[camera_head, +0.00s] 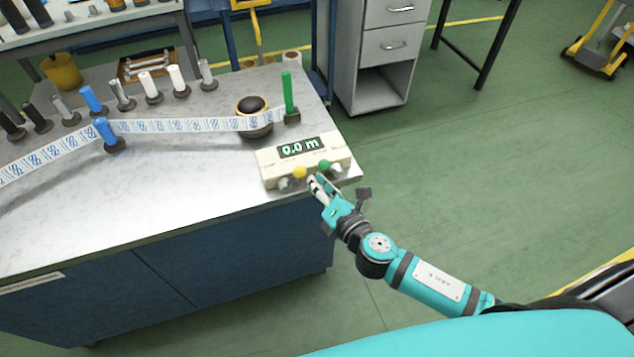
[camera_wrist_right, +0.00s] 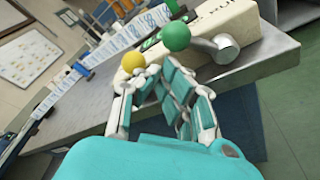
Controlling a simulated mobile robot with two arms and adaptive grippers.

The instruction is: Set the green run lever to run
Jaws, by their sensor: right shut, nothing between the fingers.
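The cream control box (camera_head: 301,160) stands at the table's right front corner; its display reads 0.0 m. A green ball knob (camera_head: 324,165) and a yellow ball knob (camera_head: 299,172) are on its front, with silver parts beside them. In the right wrist view the green knob (camera_wrist_right: 176,37) is just beyond my fingers, with a silver cylinder (camera_wrist_right: 222,48) to its right; the yellow knob (camera_wrist_right: 133,63) is to the left. My right gripper (camera_head: 314,180) is shut and empty, in front of the box between the knobs. I cannot tell whether it touches the green knob. My left gripper is out of view.
A tall green post (camera_head: 288,92) stands on a dark base behind the box. A printed web (camera_head: 190,126) runs past blue rollers (camera_head: 107,133) to a dark-centred roll (camera_head: 253,113). Several spindles stand at the back.

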